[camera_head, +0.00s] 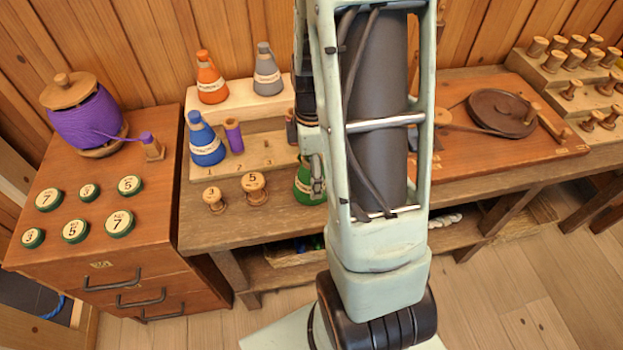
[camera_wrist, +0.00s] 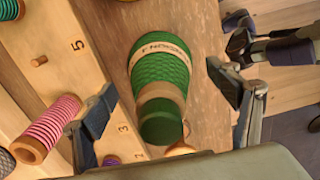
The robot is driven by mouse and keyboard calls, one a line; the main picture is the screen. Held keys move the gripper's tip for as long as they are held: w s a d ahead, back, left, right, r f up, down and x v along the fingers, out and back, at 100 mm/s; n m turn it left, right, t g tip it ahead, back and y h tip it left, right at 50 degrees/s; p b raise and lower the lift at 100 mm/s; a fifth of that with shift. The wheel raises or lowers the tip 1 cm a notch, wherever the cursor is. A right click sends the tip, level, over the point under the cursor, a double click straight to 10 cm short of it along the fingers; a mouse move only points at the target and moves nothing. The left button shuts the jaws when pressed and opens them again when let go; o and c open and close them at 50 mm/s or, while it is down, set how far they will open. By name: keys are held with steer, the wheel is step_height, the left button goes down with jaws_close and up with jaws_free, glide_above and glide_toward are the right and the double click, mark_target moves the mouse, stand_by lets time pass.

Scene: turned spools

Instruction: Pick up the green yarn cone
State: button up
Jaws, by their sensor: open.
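The green yarn cone (camera_wrist: 160,75) with a pale printed band stands on the wooden bench top in the wrist view. My gripper (camera_wrist: 163,88) is open, with one finger to the left of the cone and one to its right. Neither finger visibly touches the cone. In the head view the green cone (camera_head: 308,190) shows at the bench's front, partly hidden behind my arm. My gripper is mostly hidden there too.
A numbered peg board (camera_wrist: 88,70) with a pink spool (camera_wrist: 55,125) lies left of the cone in the wrist view. In the head view, orange (camera_head: 210,82), grey (camera_head: 266,70) and blue (camera_head: 206,145) cones stand behind-left. Two numbered wooden spools (camera_head: 254,185) stand near the bench's front edge.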

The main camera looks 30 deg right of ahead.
steer(key=shift+f, duration=0.65)
steer(key=shift+c, duration=0.6)
steer(key=c, duration=1.5)
